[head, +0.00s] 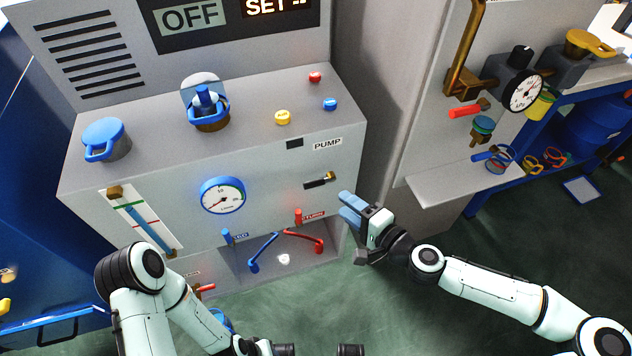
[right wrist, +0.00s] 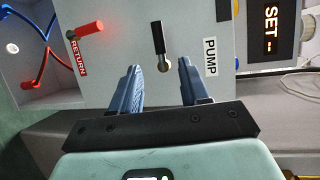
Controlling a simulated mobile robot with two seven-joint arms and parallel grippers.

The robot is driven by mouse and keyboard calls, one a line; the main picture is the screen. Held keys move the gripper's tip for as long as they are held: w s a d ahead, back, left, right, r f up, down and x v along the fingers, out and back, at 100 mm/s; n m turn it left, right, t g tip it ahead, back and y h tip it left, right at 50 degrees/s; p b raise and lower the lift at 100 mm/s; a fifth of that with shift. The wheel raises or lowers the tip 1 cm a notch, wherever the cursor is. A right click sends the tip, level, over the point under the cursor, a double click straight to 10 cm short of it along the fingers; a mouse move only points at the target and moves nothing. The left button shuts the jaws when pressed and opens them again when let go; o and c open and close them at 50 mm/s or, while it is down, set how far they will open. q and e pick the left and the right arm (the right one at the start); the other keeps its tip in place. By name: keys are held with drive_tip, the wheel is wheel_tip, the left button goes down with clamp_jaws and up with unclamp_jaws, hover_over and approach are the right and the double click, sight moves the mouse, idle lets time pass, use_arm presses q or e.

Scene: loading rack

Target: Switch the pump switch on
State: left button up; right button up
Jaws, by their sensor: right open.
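The pump switch (head: 320,181) is a small lever with a black handle and a brass ball base on the grey front panel, below and left of the PUMP label (head: 327,144). In the right wrist view, the switch (right wrist: 159,42) stands just beyond the fingertips, between their lines, with its brass end nearest me. My right gripper (head: 346,206) is open and empty, its blue fingers right of and below the switch in the head view. The right gripper (right wrist: 159,68) shows two parted fingers, apparently clear of the lever.
A red RETURN valve handle (head: 298,215) sits below the switch, with blue and red hoses (head: 304,238) under it. A round gauge (head: 222,195) is to the left. A grey shelf (head: 465,183) stands to the right, with a floor gap between.

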sight(316, 180)
drive_tip(key=b+x, duration=0.2)
drive_tip(key=x, duration=1)
use_arm(q)
drive_tip(key=shift+t+y, duration=0.3)
drive_tip(key=shift+t, duration=0.3)
drive_tip(key=w+f, duration=0.1)
drive_tip(key=w+a+f, duration=0.1)
drive_tip(key=w, duration=0.1)
drive_tip(key=shift+w+a+f, duration=0.3)
drive_tip(key=shift+a+f, duration=0.05)
drive_tip(key=shift+f, duration=0.05)
use_arm(e)
drive_tip(key=shift+s, duration=0.1)
clamp_jaws()
